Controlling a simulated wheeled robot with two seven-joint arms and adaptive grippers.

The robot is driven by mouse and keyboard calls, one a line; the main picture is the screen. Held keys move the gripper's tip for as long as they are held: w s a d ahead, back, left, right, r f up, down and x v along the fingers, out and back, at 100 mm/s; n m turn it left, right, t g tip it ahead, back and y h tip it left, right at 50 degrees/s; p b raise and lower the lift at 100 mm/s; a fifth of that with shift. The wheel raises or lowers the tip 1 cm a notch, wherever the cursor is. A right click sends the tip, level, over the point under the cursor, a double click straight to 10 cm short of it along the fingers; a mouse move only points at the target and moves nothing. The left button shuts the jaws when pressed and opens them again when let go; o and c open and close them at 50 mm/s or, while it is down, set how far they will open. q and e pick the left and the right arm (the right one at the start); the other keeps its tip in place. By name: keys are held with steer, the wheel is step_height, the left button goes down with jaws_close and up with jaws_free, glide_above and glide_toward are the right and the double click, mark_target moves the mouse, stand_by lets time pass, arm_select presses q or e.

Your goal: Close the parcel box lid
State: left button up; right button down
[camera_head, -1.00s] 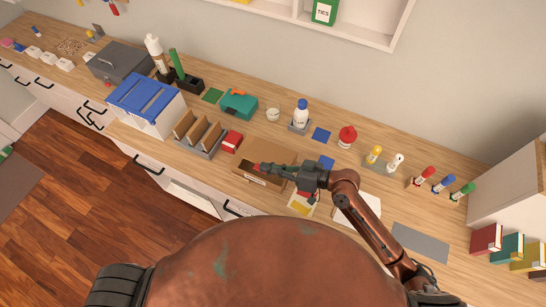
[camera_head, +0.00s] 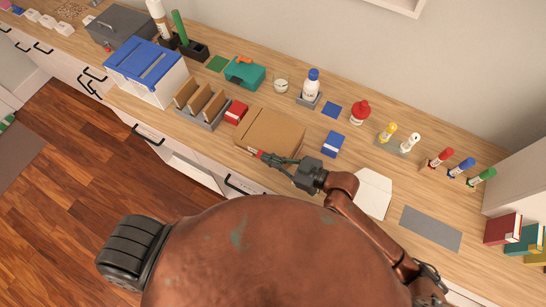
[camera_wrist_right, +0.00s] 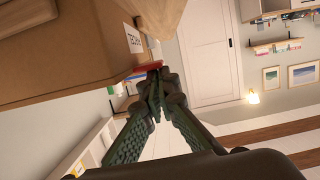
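The brown cardboard parcel box (camera_head: 272,130) stands on the counter near its front edge. Its lid lies over the top in the head view, and no dark opening shows. Whether it sits fully flush cannot be told. In the right wrist view the box (camera_wrist_right: 60,60) fills the upper left, with a white label and a red piece (camera_wrist_right: 146,68) at its edge. My right gripper (camera_head: 262,156) is at the box's front side. In the wrist view its fingertips (camera_wrist_right: 155,82) come together right by the red piece; a grip on it cannot be made out. My left gripper is out of view.
A red box (camera_head: 236,112) and a divided rack (camera_head: 205,118) stand left of the parcel box. A blue box (camera_head: 333,145) stands close on its right. Bottles stand behind. A grey mat (camera_head: 431,229) lies on the counter at the right.

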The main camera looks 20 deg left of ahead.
steer(key=shift+f, duration=0.15)
steer(key=s+d+r+p, duration=0.1)
steer(key=d+r+p, duration=0.1)
steer(key=d+r, duration=0.4)
steer(key=shift+v, duration=1.85)
